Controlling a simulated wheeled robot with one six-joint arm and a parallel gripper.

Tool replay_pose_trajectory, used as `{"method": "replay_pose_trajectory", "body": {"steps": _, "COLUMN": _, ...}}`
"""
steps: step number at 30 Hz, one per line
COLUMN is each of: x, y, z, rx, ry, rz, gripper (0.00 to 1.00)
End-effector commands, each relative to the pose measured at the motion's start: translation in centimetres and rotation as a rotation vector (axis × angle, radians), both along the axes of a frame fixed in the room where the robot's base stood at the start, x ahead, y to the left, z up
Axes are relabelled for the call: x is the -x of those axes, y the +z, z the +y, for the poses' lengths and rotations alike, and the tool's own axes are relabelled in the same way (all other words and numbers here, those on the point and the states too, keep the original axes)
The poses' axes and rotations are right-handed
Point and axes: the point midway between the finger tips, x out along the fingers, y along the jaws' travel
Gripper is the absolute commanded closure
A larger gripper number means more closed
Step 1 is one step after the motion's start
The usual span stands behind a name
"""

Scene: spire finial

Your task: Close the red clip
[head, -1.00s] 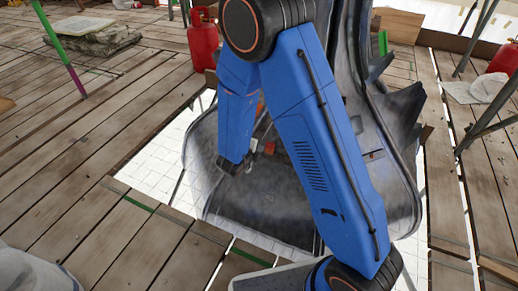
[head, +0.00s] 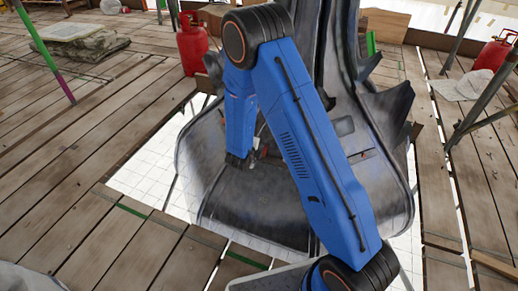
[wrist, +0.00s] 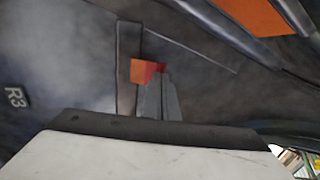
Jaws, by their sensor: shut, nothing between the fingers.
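The red clip (wrist: 143,70) is a small red-orange block in the wrist view. It sits against a dark upright bar (wrist: 128,45) on the grey metal surface. My gripper (wrist: 161,80) shows as two grey fingers side by side, shut with nothing between them. Its tips are just right of and below the clip in the picture; I cannot tell whether they touch it. In the head view, my gripper (head: 251,160) is small and partly hidden by my arm, low against the finial's dark metal (head: 255,200). I cannot make out the clip clearly there.
The finial's spikes (head: 388,110) rise at the right. An orange patch (wrist: 255,15) and an "R3" mark (wrist: 14,98) show on the metal. Red gas cylinders (head: 194,45) and scaffold poles stand around. Wooden planks (head: 90,150) surround an opening.

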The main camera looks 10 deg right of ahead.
Motion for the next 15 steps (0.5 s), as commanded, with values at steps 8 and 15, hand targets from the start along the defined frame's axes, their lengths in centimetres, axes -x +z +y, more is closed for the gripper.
{"method": "replay_pose_trajectory", "body": {"steps": 8, "x": -0.01, "y": 0.02, "z": -0.01, "rx": -0.002, "ry": 0.0, "rz": 0.002, "gripper": 1.0}}
{"method": "replay_pose_trajectory", "body": {"steps": 15, "x": -0.45, "y": 0.19, "z": -0.36, "rx": -0.039, "ry": -0.002, "rz": 0.051, "gripper": 1.0}}
